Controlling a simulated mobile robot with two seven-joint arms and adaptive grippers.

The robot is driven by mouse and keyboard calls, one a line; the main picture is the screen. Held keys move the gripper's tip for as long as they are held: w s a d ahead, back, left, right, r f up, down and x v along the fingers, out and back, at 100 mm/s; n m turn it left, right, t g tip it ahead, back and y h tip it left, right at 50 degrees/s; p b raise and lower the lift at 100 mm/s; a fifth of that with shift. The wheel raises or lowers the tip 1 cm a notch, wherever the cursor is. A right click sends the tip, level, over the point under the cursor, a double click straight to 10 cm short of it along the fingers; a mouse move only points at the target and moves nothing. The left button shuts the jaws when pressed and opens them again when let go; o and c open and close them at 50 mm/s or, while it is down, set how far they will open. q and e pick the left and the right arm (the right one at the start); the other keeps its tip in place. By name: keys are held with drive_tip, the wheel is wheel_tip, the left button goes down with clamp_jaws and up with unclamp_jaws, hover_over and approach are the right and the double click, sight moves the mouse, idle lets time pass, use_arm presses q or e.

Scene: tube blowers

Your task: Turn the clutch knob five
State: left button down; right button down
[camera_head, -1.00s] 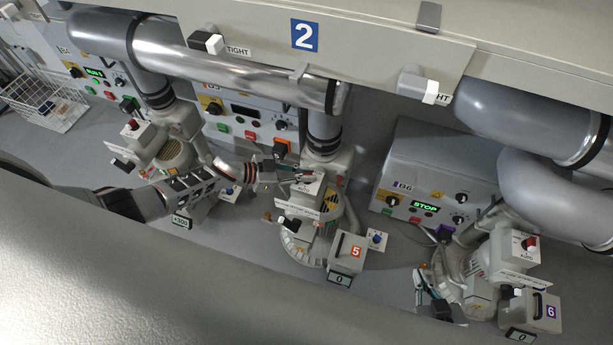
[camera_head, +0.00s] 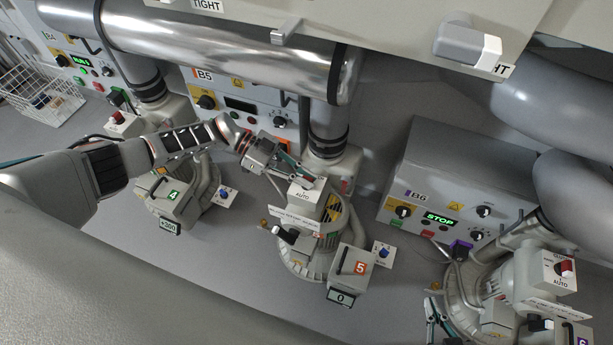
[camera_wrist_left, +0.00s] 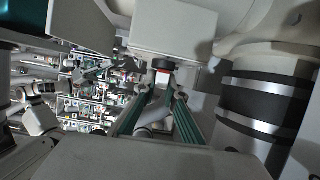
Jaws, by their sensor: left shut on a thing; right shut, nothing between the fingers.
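Blower five carries a pale box (camera_head: 304,199) marked AUTO, near its orange 5 tag (camera_head: 361,268). My left gripper (camera_head: 306,181) is at the top of this box, its fingers covering the clutch knob there in the head view. In the left wrist view a red and black knob (camera_wrist_left: 162,67) sits between the tips of my left gripper (camera_wrist_left: 162,86), which is shut on it. How far the knob is turned is hidden. My right gripper (camera_head: 432,318) shows partly at the lower right beside blower six, shut and empty.
Panel B5 (camera_head: 238,105) behind has a dark display; the counter (camera_head: 341,298) at blower five reads 0. Panel B6 (camera_head: 440,200) reads STOP. A large metal pipe (camera_head: 230,50) and a lever (camera_head: 290,234) are near my left arm. Blower four (camera_head: 178,195) stands left.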

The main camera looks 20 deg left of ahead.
use_arm(q)
drive_tip(key=shift+d, duration=0.1)
drive_tip(key=c, duration=2.1)
unclamp_jaws()
drive_tip(key=v, duration=1.2)
drive_tip(key=shift+f, duration=0.1)
